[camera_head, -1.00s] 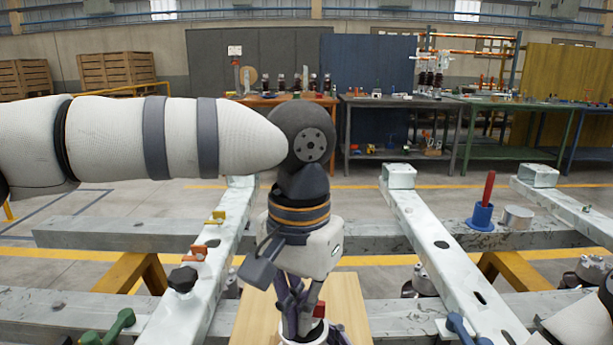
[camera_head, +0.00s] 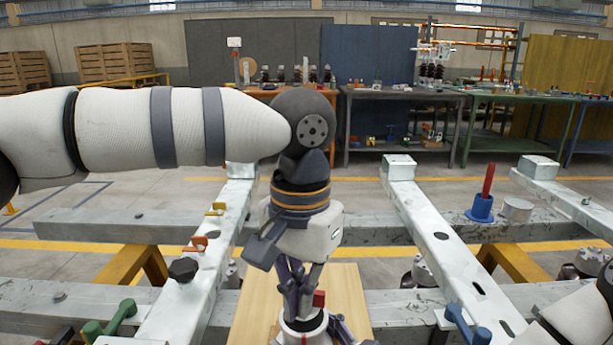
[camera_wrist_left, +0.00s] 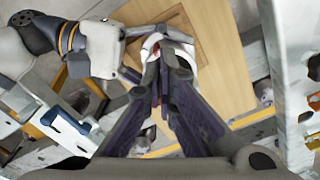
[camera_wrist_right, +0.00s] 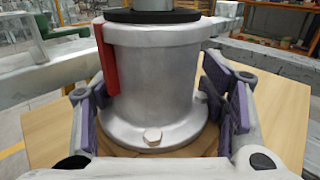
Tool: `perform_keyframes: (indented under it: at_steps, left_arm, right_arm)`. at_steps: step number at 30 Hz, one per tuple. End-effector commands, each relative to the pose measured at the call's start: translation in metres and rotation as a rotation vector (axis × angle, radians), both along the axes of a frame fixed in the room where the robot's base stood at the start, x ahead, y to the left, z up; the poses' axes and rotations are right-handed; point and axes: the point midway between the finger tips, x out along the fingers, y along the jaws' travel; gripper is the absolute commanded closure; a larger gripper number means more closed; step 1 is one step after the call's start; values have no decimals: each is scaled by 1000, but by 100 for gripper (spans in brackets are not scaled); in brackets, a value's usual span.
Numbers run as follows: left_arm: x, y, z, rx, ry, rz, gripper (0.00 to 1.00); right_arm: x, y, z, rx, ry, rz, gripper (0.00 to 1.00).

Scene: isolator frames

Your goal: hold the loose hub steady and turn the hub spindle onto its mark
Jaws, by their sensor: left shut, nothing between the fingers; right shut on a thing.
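The loose hub (camera_wrist_right: 150,90) is a silver flanged cylinder with a black top ring and a red strip (camera_wrist_right: 106,60) on its side, upright on a wooden board. The grey spindle (camera_wrist_right: 152,4) rises from its top, cut off by the frame. My right gripper (camera_wrist_right: 158,110) is shut on the hub low down, a finger on each side. My left gripper (camera_head: 302,292) points down over the hub (camera_head: 303,336), shut with nothing between its fingers. In the left wrist view its fingers (camera_wrist_left: 160,70) cover most of the hub's top; contact with the spindle cannot be told.
The wooden board (camera_head: 250,312) lies across a frame of pale metal beams (camera_head: 450,265). A green-handled clamp (camera_head: 110,322) and a blue-handled one (camera_head: 465,325) flank it.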

Motion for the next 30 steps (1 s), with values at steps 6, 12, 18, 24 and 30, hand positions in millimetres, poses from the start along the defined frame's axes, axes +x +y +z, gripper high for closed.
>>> perform_keyframes:
  at_steps: [6,12,18,24,30]
  left_arm:
    - [0,0,0,0,0,0,100]
    - [0,2,0,0,0,0,100]
    - [1,7,0,-1,0,0,100]
    - [4,13,0,0,1,0,100]
    - [7,18,0,0,0,1,100]
  right_arm:
    - [0,0,-1,0,4,0,96]
    - [0,0,-1,0,4,0,96]
    - [0,0,-1,0,4,0,96]
    - [0,0,-1,0,4,0,96]
    - [0,0,-1,0,4,0,96]
